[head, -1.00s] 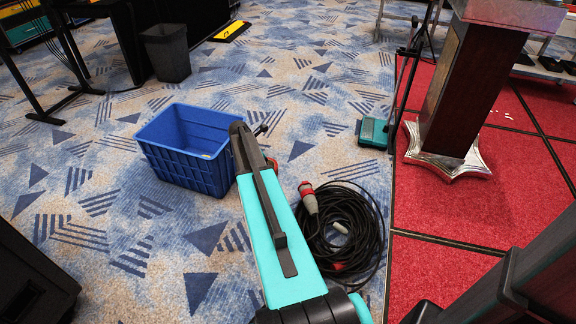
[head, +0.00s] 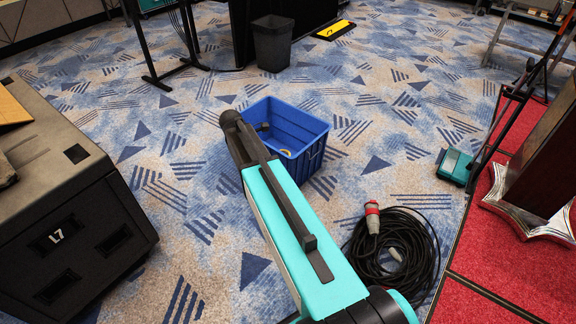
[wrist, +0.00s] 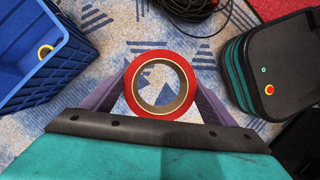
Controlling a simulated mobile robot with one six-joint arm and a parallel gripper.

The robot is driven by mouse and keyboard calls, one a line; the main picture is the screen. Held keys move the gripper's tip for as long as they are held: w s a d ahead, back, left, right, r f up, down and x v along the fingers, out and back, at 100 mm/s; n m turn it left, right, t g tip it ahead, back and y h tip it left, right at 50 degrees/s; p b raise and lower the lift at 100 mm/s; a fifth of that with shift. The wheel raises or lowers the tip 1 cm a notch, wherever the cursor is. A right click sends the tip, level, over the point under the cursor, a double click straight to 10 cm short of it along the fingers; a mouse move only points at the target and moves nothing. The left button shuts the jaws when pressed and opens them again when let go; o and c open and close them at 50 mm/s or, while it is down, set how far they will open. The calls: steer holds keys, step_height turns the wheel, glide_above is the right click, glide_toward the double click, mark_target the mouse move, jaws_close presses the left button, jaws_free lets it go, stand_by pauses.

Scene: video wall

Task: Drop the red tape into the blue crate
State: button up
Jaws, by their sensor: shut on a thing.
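The red tape (wrist: 160,56) is a red roll with a pale inner ring, seen in the wrist view. My gripper (wrist: 160,84) is shut on it, with one purple finger on each side. The carpet shows through the roll's hole. The blue crate (head: 306,166) stands open on the carpet in the head view, partly covered on its left by my arm. It also shows at the left of the wrist view (wrist: 75,62), to the side of the held tape. My fingers and the tape are hidden behind my arm in the head view.
A small yellow ring (wrist: 45,51) lies inside the crate. A black cable coil (head: 405,262) lies right of my arm. A black case marked L7 (head: 62,235) stands at the left. A dark bin (head: 271,45) is behind the crate. Open carpet lies around the crate.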

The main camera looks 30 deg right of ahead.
steer(key=s+a+r+p, duration=0.1)
steer(key=a+r+p, duration=0.2)
steer(key=a, duration=0.6)
steer(key=s+a+r+m+p, duration=0.1)
steer(key=s+a+r+p, duration=0.1)
steer(key=a+r, duration=0.6)
steer(key=shift+s+a+g+p, duration=0.2)
steer(key=shift+a+g+p, duration=0.1)
steer(key=shift+a+p, duration=0.25)
steer(key=shift+w+r, duration=0.1)
steer(key=shift+w, duration=0.05)
